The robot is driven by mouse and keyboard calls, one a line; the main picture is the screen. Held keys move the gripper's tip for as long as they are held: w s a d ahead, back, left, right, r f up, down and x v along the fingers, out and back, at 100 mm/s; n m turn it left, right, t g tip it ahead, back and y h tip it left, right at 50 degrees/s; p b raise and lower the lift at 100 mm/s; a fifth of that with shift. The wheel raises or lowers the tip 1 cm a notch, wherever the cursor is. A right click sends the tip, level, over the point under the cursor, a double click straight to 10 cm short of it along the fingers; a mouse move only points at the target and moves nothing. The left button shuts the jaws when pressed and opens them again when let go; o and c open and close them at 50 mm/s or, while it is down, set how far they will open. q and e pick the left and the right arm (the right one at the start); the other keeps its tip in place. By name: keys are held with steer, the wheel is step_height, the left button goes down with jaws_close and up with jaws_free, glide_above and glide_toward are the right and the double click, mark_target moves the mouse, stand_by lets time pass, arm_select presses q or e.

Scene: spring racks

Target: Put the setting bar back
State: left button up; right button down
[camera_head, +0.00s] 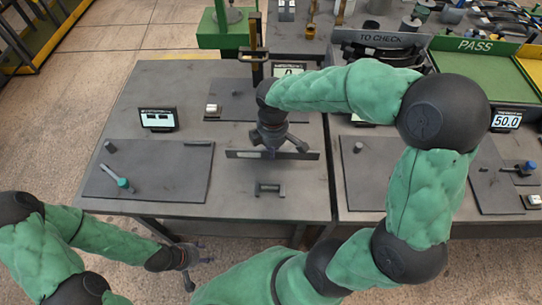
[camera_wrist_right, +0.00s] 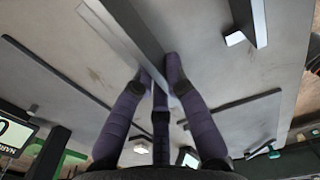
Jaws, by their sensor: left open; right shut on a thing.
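The setting bar (camera_head: 300,156) is a long, thin dark grey bar with a lighter patch left of its middle. My right gripper (camera_head: 275,147) is shut on it near its middle and holds it roughly level over the middle of the left table. In the right wrist view the bar (camera_wrist_right: 143,32) runs up and left from between the purple-grey fingers (camera_wrist_right: 166,85). A small dark cradle-like stand (camera_head: 269,188) is on the table just in front of the bar. My left gripper (camera_head: 192,265) is open and empty, low past the table's front edge.
A dark mat (camera_head: 155,185) with a green-handled tool (camera_head: 118,178) lies at left, a display (camera_head: 157,119) behind it. Another display (camera_head: 289,70) stands at the back. A second table at right holds mats and a display reading 50.0 (camera_head: 506,120). A green PASS tray (camera_head: 480,65) is beyond.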

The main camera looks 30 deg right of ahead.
steer(key=shift+w+f, duration=0.25)
steer(key=shift+w, duration=0.05)
steer(key=shift+w+f+b, duration=0.15)
steer(key=shift+f+b, duration=0.55)
steer(key=shift+f, duration=0.9)
steer(key=shift+f, duration=0.15)
steer(key=c, duration=1.3)
jaws_free()
steer(key=shift+o, duration=0.2)
step_height(320, 180, up, 12)
steer(key=p, duration=0.4)
